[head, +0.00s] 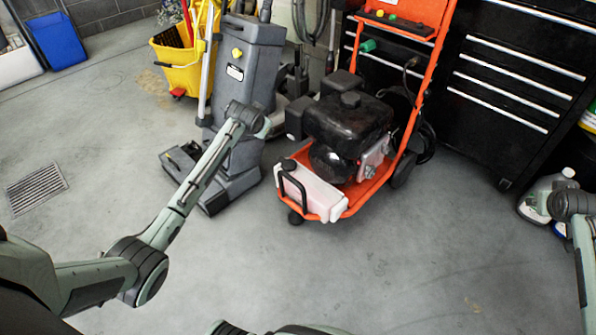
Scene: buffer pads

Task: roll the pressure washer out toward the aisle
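The pressure washer (350,128) stands on the concrete floor right of centre. It has an orange frame with a tall handle (436,62), a black engine and a white container (312,192) at its front. A black wheel (403,170) shows on its right side. My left arm reaches up from the lower left and overlaps the grey floor machine, left of the washer. I cannot make out a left gripper at its end. Part of my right arm shows at the right edge, well apart from the washer; its gripper is not visible.
A grey floor-cleaning machine (245,70) stands close left of the washer, with a yellow mop bucket (180,65) behind it. Black drawer cabinets (515,75) stand behind and right. White jugs (545,195) sit at the right. The floor (400,270) in front is clear.

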